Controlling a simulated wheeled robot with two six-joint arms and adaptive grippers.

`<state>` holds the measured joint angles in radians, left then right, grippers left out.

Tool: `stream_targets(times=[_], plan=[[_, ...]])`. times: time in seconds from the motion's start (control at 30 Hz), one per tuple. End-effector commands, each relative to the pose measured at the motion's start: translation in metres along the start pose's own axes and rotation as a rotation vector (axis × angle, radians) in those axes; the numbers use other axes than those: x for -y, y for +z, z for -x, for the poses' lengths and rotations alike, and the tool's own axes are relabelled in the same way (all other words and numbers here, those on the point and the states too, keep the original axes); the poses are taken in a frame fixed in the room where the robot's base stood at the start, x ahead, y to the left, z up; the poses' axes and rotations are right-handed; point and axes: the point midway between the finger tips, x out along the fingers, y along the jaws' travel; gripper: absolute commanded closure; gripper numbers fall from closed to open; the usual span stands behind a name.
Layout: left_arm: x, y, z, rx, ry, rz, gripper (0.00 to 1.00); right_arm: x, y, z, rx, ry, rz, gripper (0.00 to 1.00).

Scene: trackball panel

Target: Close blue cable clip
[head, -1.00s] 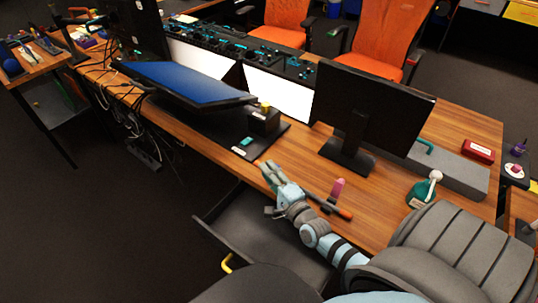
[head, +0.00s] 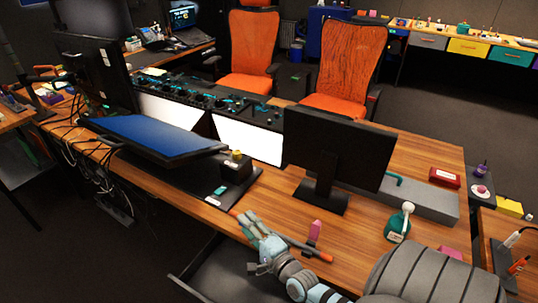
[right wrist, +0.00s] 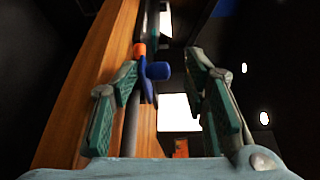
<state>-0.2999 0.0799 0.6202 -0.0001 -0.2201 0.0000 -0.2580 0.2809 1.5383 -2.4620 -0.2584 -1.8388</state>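In the right wrist view, a small blue piece (right wrist: 157,71) shows between my fingers, just past their tips, with darker blue below it. It may be the blue cable clip; its shape is too unclear to tell whether it is open or shut. I cannot pick it out in the head view. My right gripper (head: 250,226) is at the front edge of the wooden desk. In the right wrist view its fingers (right wrist: 166,75) are spread apart, with nothing visibly clamped. My left gripper is not in view.
A rod with an orange handle (head: 314,253) lies by my right gripper. A pink object (head: 315,230) and a green bottle (head: 398,225) stand to its right. A black monitor (head: 338,150) and a tilted blue screen (head: 155,137) stand behind. A drawer (head: 215,280) is below the edge.

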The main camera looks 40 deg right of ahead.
Motion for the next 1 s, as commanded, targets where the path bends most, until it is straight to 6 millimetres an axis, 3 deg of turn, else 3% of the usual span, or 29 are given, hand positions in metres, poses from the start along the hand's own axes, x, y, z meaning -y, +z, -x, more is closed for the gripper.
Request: stream_targets(times=[1.0], plan=[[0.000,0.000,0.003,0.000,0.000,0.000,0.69,-0.003,0.000,0.107,0.000,0.003,0.000,0.59]])
